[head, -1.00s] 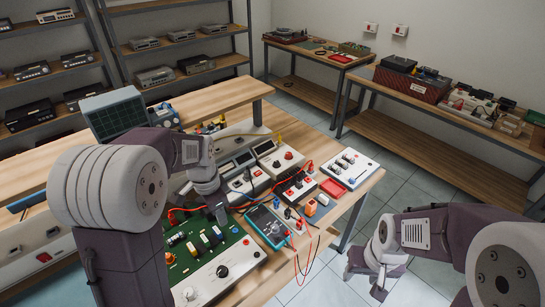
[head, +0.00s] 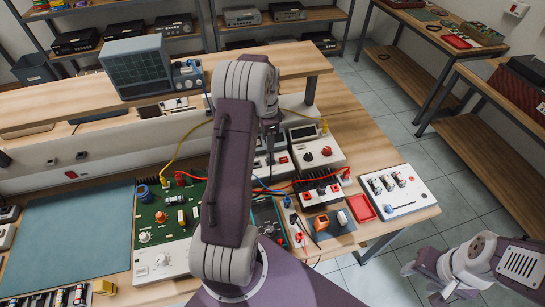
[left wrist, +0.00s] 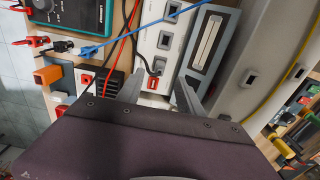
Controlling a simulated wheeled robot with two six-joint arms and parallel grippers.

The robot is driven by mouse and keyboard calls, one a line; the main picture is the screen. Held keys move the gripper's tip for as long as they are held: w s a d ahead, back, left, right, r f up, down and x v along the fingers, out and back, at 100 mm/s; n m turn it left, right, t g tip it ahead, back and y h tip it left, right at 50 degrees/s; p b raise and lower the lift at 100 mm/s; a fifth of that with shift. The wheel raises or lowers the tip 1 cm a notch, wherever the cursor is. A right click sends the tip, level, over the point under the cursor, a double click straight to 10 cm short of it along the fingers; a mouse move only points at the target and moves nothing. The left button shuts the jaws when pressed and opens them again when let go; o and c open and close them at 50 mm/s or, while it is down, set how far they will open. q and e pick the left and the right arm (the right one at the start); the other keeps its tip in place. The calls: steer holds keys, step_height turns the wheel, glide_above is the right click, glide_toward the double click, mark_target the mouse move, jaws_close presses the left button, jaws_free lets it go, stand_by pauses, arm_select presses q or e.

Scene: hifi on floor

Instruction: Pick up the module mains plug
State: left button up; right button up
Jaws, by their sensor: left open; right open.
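A black plug with a dark cable (left wrist: 155,69), likely the module mains plug, shows in the left wrist view beside a red switch on a white panel (left wrist: 152,42). My left gripper (left wrist: 160,88) is open, its two fingers on either side of the plug's area with nothing held; I cannot tell the exact gap to the plug. In the head view my left gripper (head: 268,128) is over the instruments at the back of the bench, and my arm hides much of what lies below it. My right gripper (head: 422,283) is open and empty beyond the bench's right side.
The multimeter (left wrist: 80,15), red and blue leads and a black finned block (left wrist: 113,83) lie close to the left gripper. A green circuit board (head: 160,213), a white switch box (head: 398,190) and a red tray (head: 361,208) are on the bench. The blue mat (head: 70,240) is mostly clear.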

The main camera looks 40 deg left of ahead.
mark_target(270, 154)
arm_select(q)
steer(key=f, duration=0.3)
steer(key=shift+w+d+f+p, duration=0.25)
steer(key=shift+w+d+p, duration=0.05)
steer(key=shift+p, duration=0.05)
steer(key=shift+w+f, duration=0.2)
steer(key=shift+f, duration=0.05)
step_height(270, 154, down, 5)
steer(key=shift+s+r+p, duration=0.1)
steer(key=shift+s+p, duration=0.05)
steer(key=shift+p, duration=0.5)
steer(key=shift+w+f, duration=0.2)
steer(key=shift+s+r, duration=0.1)
steer(key=shift+s, duration=0.1)
jaws_close()
steer(key=shift+w, duration=0.1)
arm_select(e)
steer(key=shift+w+d+r, duration=0.1)
steer(key=shift+w+r, duration=0.05)
steer(key=shift+r, duration=0.3)
steer(key=shift+w+d+r, duration=0.1)
steer(key=shift+r, duration=0.3)
